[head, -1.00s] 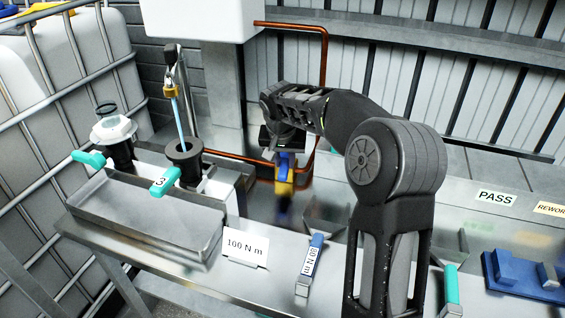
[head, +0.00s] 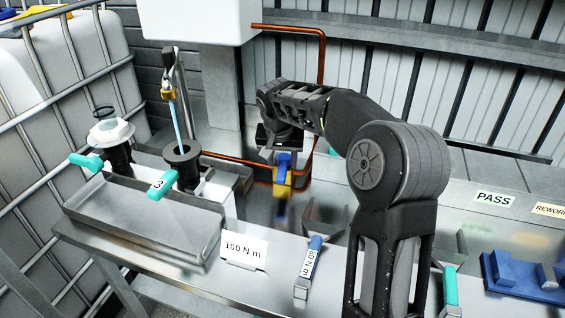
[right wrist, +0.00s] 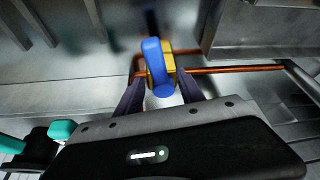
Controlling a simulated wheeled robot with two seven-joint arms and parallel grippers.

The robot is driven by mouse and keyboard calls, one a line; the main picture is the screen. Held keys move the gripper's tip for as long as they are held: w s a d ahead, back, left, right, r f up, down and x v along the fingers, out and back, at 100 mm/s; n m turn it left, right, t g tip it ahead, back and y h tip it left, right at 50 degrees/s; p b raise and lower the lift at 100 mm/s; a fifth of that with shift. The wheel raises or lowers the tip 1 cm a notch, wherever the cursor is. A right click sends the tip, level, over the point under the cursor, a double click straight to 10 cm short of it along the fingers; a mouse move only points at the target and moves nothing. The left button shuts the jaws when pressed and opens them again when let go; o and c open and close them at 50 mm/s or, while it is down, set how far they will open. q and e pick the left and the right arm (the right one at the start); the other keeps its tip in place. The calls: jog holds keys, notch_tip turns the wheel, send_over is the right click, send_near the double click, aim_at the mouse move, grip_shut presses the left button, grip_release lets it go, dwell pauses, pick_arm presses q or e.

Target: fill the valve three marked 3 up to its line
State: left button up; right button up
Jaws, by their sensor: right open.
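The valve three has a teal handle marked 3 (head: 160,184) beside a black open-topped cup (head: 182,153). A thin light-blue stream (head: 180,118) runs from a brass spout (head: 170,92) down into the cup. The level and line inside cannot be made out. A brass valve with a blue lever (head: 283,178) sits on the copper pipe; the lever (right wrist: 157,68) shows in the right wrist view. My right gripper (head: 279,148) is open at this valve, with its fingers (right wrist: 162,88) on either side of the lever. Contact cannot be told. My left gripper is out of view.
A second valve with a white collar (head: 111,132) and teal handle stands to the left. A metal tray (head: 140,215) lies in front. A 100 N m card (head: 244,250), a blue 80 N m tool (head: 309,262) and a blue block (head: 520,275) are along the bench.

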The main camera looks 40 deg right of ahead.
jog(key=shift+b+v, duration=0.3)
jog(key=shift+v, duration=2.85)
dwell(4.8)
